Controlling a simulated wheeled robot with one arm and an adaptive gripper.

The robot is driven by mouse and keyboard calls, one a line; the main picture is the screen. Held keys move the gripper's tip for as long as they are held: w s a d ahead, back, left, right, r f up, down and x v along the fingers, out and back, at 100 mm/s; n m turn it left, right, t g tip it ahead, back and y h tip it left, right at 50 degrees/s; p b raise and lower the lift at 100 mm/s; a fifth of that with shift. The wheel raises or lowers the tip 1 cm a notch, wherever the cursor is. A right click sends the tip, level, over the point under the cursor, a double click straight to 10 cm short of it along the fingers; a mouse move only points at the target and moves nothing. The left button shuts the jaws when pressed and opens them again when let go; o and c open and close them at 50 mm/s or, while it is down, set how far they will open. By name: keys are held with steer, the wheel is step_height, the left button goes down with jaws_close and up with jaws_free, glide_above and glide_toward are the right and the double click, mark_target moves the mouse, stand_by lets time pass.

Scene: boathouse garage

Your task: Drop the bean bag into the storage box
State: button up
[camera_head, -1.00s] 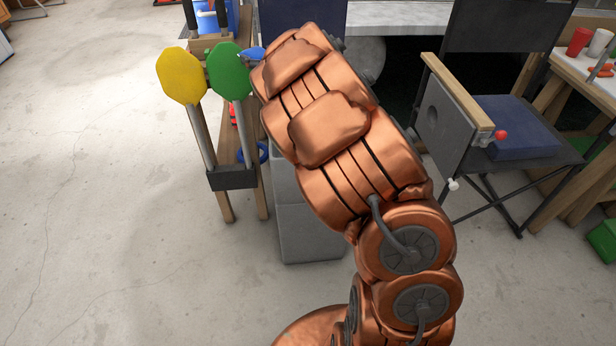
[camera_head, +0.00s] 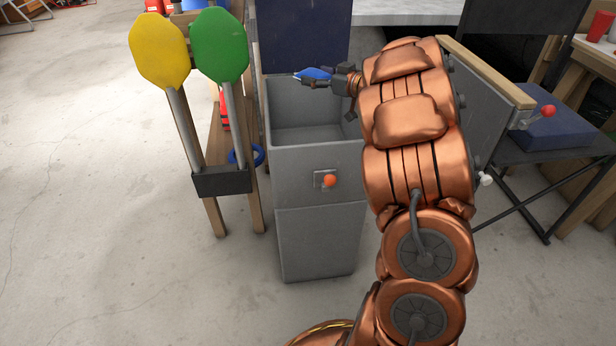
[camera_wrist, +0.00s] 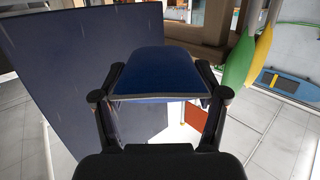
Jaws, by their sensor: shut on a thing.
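The storage box (camera_head: 309,144) is a tall grey bin in the middle of the head view. Its dark blue lid (camera_head: 302,38) stands upright at the back, and its top is open. My gripper (camera_head: 312,79) reaches in from the right, over the back part of the opening. It is shut on the blue bean bag (camera_head: 316,73), which is held above the box near the lid. In the wrist view the bean bag (camera_wrist: 160,73) sits between both fingers, with the lid (camera_wrist: 75,65) close on the left. My arm hides the box's right edge.
A yellow paddle (camera_head: 158,50) and a green paddle (camera_head: 219,45) stand in a rack left of the box. A folding chair with a blue seat (camera_head: 558,130) stands to the right. The floor at the left (camera_head: 75,190) is clear.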

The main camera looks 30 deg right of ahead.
steer(key=shift+s+d+f+b, duration=0.1)
steer(key=shift+d+f+b, duration=0.15)
steer(key=shift+f+b, duration=0.5)
step_height(320, 180, down, 5)
steer(key=b, duration=0.7)
steer(key=shift+r, duration=0.2)
steer(key=o, duration=1.4)
steer(key=shift+c, duration=0.2)
step_height(320, 180, up, 10)
